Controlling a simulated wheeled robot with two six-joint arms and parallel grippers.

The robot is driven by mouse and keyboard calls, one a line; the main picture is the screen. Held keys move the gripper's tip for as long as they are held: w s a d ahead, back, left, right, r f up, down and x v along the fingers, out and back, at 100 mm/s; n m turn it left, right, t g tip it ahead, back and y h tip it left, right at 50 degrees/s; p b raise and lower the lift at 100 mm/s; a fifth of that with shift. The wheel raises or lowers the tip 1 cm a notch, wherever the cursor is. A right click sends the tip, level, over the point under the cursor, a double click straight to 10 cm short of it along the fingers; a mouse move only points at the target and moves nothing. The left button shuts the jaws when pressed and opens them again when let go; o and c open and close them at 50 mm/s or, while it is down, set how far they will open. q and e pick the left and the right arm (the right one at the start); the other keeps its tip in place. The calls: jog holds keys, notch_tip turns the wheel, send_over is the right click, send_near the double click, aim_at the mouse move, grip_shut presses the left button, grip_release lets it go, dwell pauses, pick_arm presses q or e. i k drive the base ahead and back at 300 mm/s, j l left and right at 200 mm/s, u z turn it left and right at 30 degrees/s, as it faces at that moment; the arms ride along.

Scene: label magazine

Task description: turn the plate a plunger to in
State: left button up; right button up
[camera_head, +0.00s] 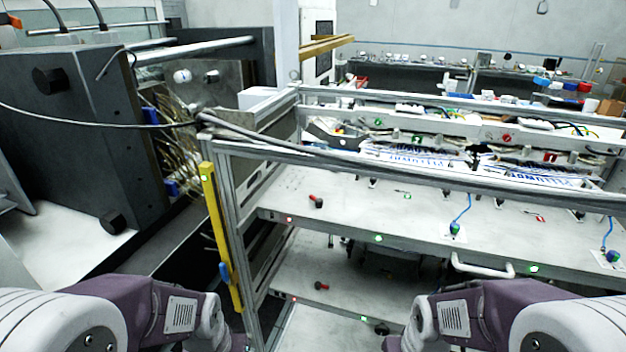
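A metal plate (350,205) runs across the middle of the label magazine frame. A small knob with a red end and dark body (316,202) stands on its left part. A similar red knob (321,286) sits on a lower plate (310,262). Two blue-green knobs, one near the middle (454,229) and one at the right edge (613,256), sit on pale bases with blue cords. No lettering shows which one is the plate a plunger, and I cannot tell in or out. My purple and white arms show at the bottom; both grippers are below the picture.
A metal rail (420,175) crosses above the plate. A yellow upright bar (220,238) stands at the frame's left corner. A large dark machine block (75,130) with cables fills the left. A handle (482,268) sits on the plate's front edge.

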aim_at(318, 201)
jog(key=i+j+z, duration=0.15)
jog(key=j, duration=0.2)
jog(key=i+j+z, duration=0.1)
jog(key=i+j, duration=0.15)
jog(key=i+j+z, duration=0.15)
jog(key=j, duration=0.35)
jog(key=i+j+z, duration=0.15)
jog(key=j, duration=0.25)
